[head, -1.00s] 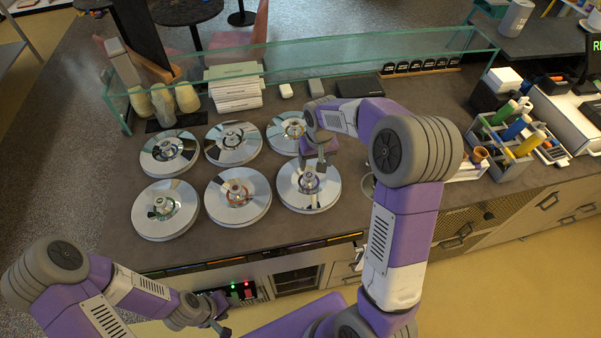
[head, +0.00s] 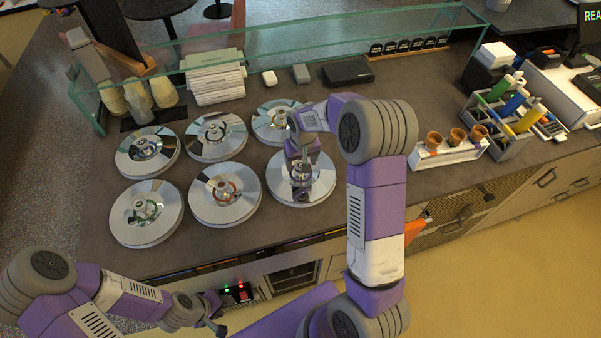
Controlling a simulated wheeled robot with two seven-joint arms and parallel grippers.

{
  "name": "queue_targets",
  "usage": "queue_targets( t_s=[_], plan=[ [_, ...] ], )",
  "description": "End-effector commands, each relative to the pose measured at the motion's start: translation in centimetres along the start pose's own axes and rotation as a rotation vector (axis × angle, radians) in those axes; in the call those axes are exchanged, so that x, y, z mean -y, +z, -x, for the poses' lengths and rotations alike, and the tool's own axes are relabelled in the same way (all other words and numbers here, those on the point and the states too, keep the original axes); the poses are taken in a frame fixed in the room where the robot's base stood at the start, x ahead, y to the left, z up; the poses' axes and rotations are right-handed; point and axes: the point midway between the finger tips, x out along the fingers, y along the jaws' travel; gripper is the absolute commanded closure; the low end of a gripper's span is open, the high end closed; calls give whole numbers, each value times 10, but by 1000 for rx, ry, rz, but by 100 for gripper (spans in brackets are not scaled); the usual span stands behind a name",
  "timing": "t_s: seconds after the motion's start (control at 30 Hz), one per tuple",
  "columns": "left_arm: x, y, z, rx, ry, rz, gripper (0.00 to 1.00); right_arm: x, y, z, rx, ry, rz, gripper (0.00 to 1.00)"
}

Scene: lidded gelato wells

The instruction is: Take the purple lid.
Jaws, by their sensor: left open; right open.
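Several round silvery lids with central knobs sit on the grey counter in two rows. My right gripper (head: 301,172) is open, pointing down at the knob of the front-right lid (head: 321,187). The arm partly hides this lid's centre, so I cannot tell its ring colour or whether the fingers touch the knob. The front-middle lid (head: 204,208) has a reddish ring, and the front-left lid (head: 128,229) a greenish one. No lid is clearly purple at this size. My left gripper (head: 216,322) is open and empty, low in front of the counter.
The other lids are back left (head: 128,166), back middle (head: 200,152) and back right (head: 266,131), the last partly behind my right arm. A glass guard (head: 350,47) runs behind them. A cone holder (head: 450,155) and a grey rack (head: 490,135) stand right.

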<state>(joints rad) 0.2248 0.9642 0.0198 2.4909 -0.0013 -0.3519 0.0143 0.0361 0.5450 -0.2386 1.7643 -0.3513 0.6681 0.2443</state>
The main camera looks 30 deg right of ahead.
Motion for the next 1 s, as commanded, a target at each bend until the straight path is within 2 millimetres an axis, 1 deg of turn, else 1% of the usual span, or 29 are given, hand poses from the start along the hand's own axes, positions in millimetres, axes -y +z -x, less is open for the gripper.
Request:
queue_targets(
  t_s=[0.03, 0.1, 0.33, 0.37, 0.8, 0.83, 1.0],
  plan=[
    [0, 0, 0, 0, 0, 0, 57, 0, 0, -6, 2, 0, 0, 28],
    [0, 0, 0, 0, 0, 0, 57, 0, 1, -11, 1, 0, 0, 28],
    [0, 0, 0, 0, 0, 0, 57, 0, 0, -13, -1, -1, 0, 28],
    [0, 0, 0, 0, 0, 0, 57, 0, 0, -13, 0, -1, 0, 29],
    [0, 0, 0, 0, 0, 0, 57, 0, 0, -12, -1, -1, 0, 97],
    [0, 0, 0, 0, 0, 0, 57, 0, 0, -12, -1, -1, 0, 100],
    [0, 0, 0, 0, 0, 0, 57, 0, 0, -12, -3, -1, 0, 100]
  ],
)
